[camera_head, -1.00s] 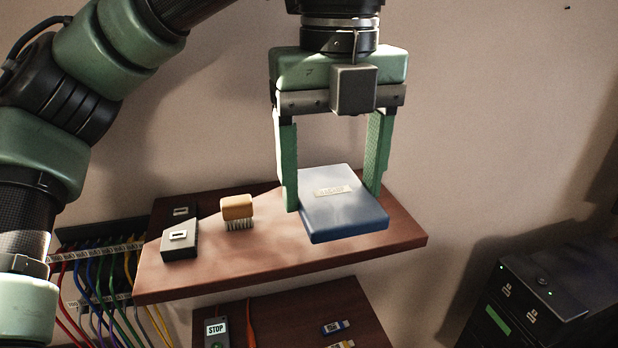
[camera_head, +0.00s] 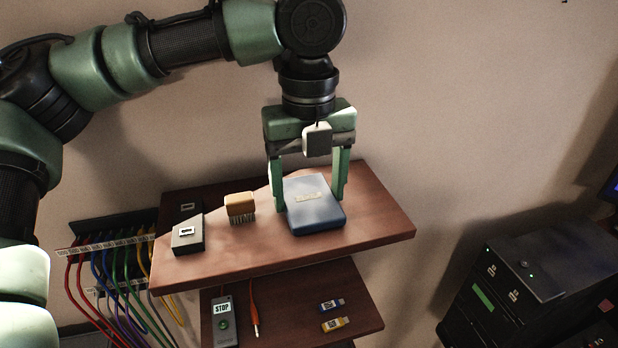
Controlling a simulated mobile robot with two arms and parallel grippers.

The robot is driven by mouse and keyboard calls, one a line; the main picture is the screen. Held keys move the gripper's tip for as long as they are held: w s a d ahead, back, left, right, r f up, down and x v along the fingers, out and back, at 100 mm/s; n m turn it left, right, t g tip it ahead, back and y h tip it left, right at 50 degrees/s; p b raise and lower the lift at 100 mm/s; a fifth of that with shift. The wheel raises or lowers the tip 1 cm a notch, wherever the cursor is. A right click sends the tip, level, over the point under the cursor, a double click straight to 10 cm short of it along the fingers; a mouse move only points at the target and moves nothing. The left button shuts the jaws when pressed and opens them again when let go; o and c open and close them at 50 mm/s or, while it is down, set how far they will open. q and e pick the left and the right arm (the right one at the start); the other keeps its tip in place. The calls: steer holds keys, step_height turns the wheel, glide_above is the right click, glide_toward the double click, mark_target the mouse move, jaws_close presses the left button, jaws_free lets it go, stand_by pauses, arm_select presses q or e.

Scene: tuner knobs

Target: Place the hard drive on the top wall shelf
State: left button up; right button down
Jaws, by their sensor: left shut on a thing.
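The hard drive, a flat blue box with a pale label (camera_head: 316,212), is at the right part of the top wall shelf (camera_head: 372,228), a brown wooden board. It looks to be lying flat on or just over the board; I cannot tell if it touches. My left gripper (camera_head: 311,190) points down from above, its green fingers on either side of the drive, shut on it. The lower ends of the fingers are partly hidden by the drive. My right gripper is not in view.
A brush (camera_head: 240,205) and a dark switch box (camera_head: 188,234) stand left of the drive. A lower shelf (camera_head: 285,318) holds a STOP box (camera_head: 223,320) and two USB sticks (camera_head: 333,305). Coloured cables (camera_head: 125,270) hang at left. A dark cabinet (camera_head: 525,285) stands at right.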

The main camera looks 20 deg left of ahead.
mark_target(310, 197)
arm_select(q)
steer(key=o, duration=1.6)
steer(key=shift+f, duration=0.15)
steer(key=shift+c, duration=0.2)
step_height(310, 197, up, 12)
steer(key=b, duration=0.1)
steer(key=shift+r, duration=0.2)
steer(key=shift+d, duration=0.1)
